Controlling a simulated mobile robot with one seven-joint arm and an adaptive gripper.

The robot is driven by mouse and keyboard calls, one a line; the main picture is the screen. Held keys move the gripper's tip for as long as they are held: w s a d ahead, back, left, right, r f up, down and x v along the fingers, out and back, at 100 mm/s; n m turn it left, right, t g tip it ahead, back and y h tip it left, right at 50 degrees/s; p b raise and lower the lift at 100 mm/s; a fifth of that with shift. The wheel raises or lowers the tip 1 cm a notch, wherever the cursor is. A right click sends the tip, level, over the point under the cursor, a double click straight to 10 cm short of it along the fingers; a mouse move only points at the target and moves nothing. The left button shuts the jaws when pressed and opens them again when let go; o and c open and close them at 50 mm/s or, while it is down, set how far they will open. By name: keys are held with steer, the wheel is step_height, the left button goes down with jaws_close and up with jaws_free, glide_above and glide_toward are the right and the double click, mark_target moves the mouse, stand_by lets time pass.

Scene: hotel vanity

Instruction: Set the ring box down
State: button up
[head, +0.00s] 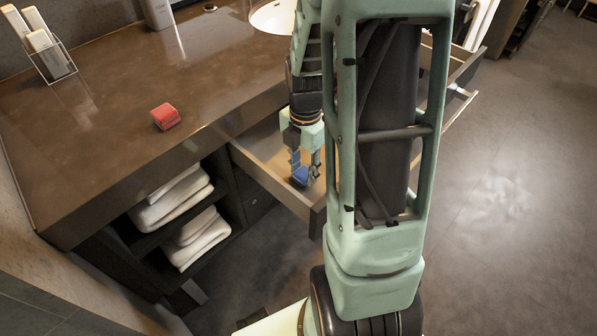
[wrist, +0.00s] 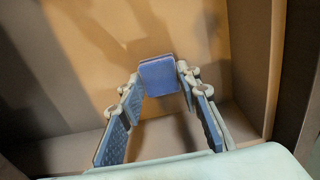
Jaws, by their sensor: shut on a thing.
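The ring box, a small blue block (head: 300,175), is between the fingers of my gripper (head: 305,168), inside the open drawer (head: 270,165). In the wrist view the blue ring box (wrist: 161,76) sits between the two fingertips of my gripper (wrist: 162,80), which is shut on it. The drawer's tan floor and walls (wrist: 60,60) surround it. I cannot tell whether the box touches the drawer floor. My arm hides much of the drawer in the head view.
A red box (head: 165,116) lies on the brown counter (head: 90,140) above. A wire holder with white items (head: 48,55) and a sink (head: 271,15) are further back. Folded white towels (head: 172,200) fill the shelves beside the drawer. The drawer walls stand close around my gripper.

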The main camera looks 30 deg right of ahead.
mark_target(304, 173)
steer(key=shift+f, duration=0.15)
steer(key=o, duration=1.1)
step_height(304, 173, up, 12)
steer(key=p, duration=0.3)
steer(key=shift+r, duration=0.25)
